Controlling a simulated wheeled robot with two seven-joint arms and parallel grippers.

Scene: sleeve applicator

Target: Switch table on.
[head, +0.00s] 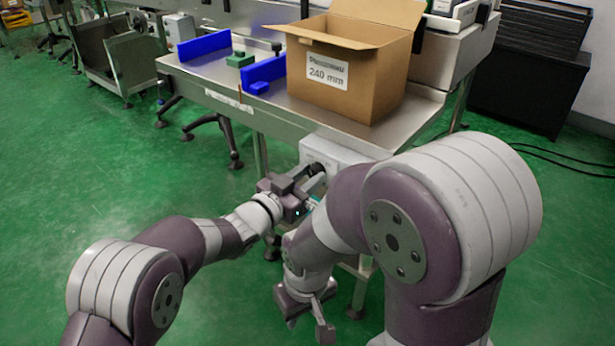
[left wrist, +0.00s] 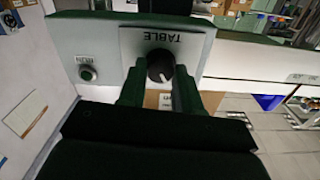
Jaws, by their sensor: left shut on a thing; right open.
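The black rotary knob (left wrist: 160,66) sits on a grey plate labelled TABLE (left wrist: 200,46) in the left wrist view. A white pointer line shows on its face and points down and to the right in that picture. My left gripper (left wrist: 159,88) is shut on the knob, one finger on each side. In the head view my left gripper (head: 310,182) is at the light control box (head: 340,153) under the table's front edge; the knob's face is not clear there. My right gripper (head: 307,312) is open and empty, low in front of the table.
A round push button (left wrist: 87,73) is beside the plate. The steel table (head: 330,119) holds an open cardboard box (head: 365,75), blue guides (head: 205,45) and a green block (head: 240,59). My right arm's forearm is close to the control box. Green floor at left is mostly free.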

